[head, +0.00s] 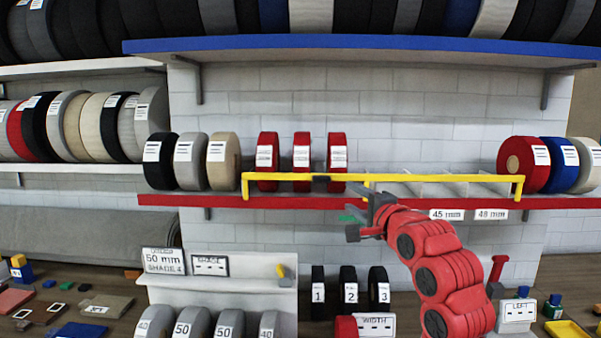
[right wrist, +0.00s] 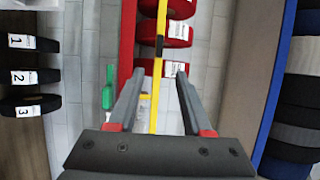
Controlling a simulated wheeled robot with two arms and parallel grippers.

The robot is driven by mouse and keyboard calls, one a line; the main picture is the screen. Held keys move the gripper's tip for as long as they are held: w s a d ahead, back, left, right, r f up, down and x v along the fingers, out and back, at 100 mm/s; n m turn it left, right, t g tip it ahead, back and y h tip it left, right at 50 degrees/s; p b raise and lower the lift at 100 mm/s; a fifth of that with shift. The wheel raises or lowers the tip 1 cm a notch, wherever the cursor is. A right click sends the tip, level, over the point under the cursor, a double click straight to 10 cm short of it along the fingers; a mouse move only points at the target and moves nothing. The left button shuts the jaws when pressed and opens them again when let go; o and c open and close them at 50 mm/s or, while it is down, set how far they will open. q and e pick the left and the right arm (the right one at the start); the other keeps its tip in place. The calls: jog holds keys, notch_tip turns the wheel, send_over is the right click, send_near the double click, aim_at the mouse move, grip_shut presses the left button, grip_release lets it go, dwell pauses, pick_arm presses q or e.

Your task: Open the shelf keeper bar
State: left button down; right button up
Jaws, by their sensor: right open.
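The yellow keeper bar (head: 425,179) runs across the front of the red-edged shelf (head: 215,201), with bent-down ends and a dark piece (head: 320,179) on its left half. Three red rolls (head: 302,150) stand behind it. My right gripper (head: 364,208) is just below and in front of the bar, right of the dark piece. In the right wrist view the open fingers (right wrist: 159,76) stand either side of the bar's line (right wrist: 155,105), with nothing gripped. I cannot tell whether they touch it. A green piece (right wrist: 108,88) shows beside the shelf edge. My left gripper is not in view.
A blue-edged shelf (head: 360,42) with rolls hangs above.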

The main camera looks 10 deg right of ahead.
aim_at(324, 179)
jog(key=w+p, duration=0.2)
jog(key=w, duration=0.3)
jog(key=w+a+p, duration=0.1)
jog(key=w+p, duration=0.1)
jog(key=w, duration=0.3)
jog(key=w+p, duration=0.2)
jog(key=w, duration=0.3)
jog(key=shift+w+a+r, duration=0.2)
jog(key=shift+w+a, duration=0.1)
jog(key=shift+a, duration=0.05)
jog(key=shift+w+a+f+p, duration=0.15)
jog(key=shift+w+p, duration=0.3)
jog(key=shift+w, duration=0.35)
jog(key=shift+c, duration=0.2)
grip_shut()
